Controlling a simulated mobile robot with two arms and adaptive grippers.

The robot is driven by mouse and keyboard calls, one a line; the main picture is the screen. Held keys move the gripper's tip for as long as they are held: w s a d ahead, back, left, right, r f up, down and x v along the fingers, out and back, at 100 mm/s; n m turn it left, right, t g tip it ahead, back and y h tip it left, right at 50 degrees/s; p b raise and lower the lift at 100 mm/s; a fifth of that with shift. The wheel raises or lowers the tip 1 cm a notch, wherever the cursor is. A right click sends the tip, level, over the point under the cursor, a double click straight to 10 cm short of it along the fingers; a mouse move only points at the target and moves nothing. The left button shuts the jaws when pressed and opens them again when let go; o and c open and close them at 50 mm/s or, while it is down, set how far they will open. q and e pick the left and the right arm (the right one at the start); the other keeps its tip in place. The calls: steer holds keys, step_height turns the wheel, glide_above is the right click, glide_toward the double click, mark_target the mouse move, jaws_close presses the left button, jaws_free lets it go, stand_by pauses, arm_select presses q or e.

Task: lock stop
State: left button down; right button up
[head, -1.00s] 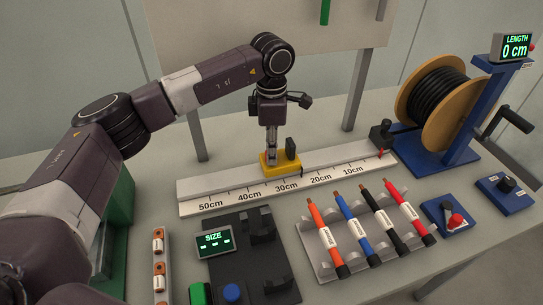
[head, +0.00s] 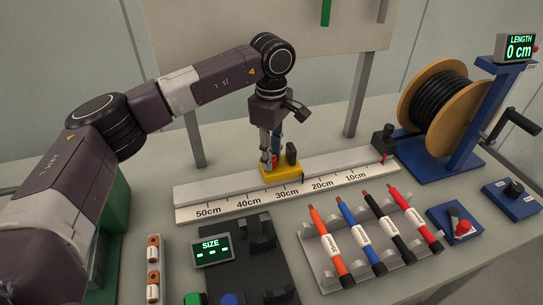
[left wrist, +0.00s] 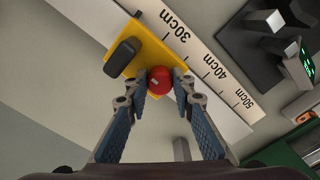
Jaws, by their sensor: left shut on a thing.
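The yellow stop (head: 283,174) sits on the white measuring rail (head: 225,207) close to the 30cm mark. It carries a black upright handle (head: 291,153) and a round red knob. In the left wrist view the red knob (left wrist: 159,80) is between the two fingers, at the edge of the yellow stop (left wrist: 149,47), with the black handle (left wrist: 122,53) beside it. My left gripper (head: 269,164) points down from above and is shut on the red knob. The fingers partly hide the knob in the head view. My right gripper is not in view.
A cable reel (head: 437,105) on a blue stand is at the right, with a display reading 0 cm. A rack of several coloured cables (head: 368,240) and a black SIZE device (head: 245,262) stand in front of the rail. Bare table lies behind the rail.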

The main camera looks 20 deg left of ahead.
arm_select(q)
steer(key=shift+r, duration=0.1)
steer(key=c, duration=1.7)
jaws_free()
steer(key=shift+o, duration=0.2)
step_height(320, 180, up, 12)
